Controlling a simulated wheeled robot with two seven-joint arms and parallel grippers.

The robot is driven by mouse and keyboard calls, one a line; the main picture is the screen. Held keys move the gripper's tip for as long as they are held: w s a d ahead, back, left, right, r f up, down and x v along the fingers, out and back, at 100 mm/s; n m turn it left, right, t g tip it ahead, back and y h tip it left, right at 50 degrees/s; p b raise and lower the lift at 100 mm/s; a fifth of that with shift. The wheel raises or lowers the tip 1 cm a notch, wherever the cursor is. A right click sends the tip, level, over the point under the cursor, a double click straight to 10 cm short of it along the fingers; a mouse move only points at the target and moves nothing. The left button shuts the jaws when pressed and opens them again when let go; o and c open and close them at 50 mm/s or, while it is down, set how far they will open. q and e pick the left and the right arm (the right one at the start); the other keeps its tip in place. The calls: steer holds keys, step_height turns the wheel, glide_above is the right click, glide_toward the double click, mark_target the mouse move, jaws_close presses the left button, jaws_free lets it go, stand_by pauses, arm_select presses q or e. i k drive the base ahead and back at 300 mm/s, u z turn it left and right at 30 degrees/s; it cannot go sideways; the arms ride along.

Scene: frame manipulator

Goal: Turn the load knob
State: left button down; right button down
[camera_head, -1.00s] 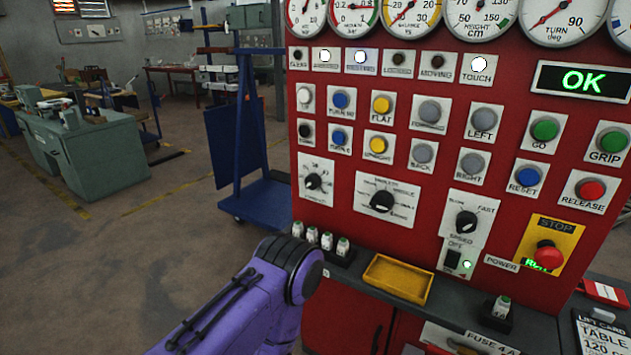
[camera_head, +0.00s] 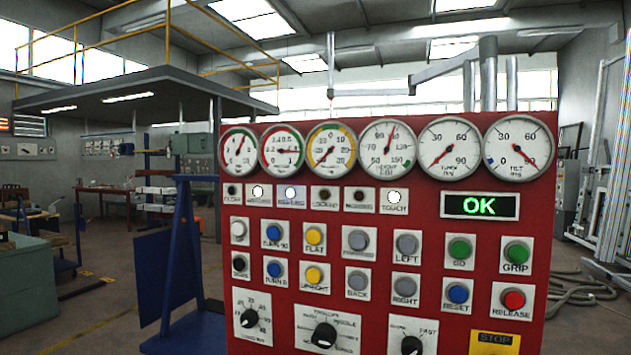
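A red control panel (camera_head: 450,220) fills the middle and right of the view. At its lower left is a black knob (camera_head: 249,318) on a white plate with a numbered scale; its small caption looks like a load label but is blurred. A second black knob (camera_head: 324,335) sits to its right on a wider plate, and a third knob (camera_head: 411,346) is partly cut off by the bottom edge. Neither of my grippers is in view, and nothing covers the knobs.
Several round gauges (camera_head: 388,149) line the panel top. Below are a green OK display (camera_head: 480,206), small lamps and rows of coloured buttons such as the red RELEASE button (camera_head: 513,300). A blue stand (camera_head: 180,260) is left of the panel, with open floor around it.

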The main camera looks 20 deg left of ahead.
mark_target(248, 319)
steer(key=z, duration=0.05)
steer(key=k, duration=1.1)
steer(key=u, duration=1.05)
steer(key=i, duration=1.35)
steer(key=z, duration=0.85)
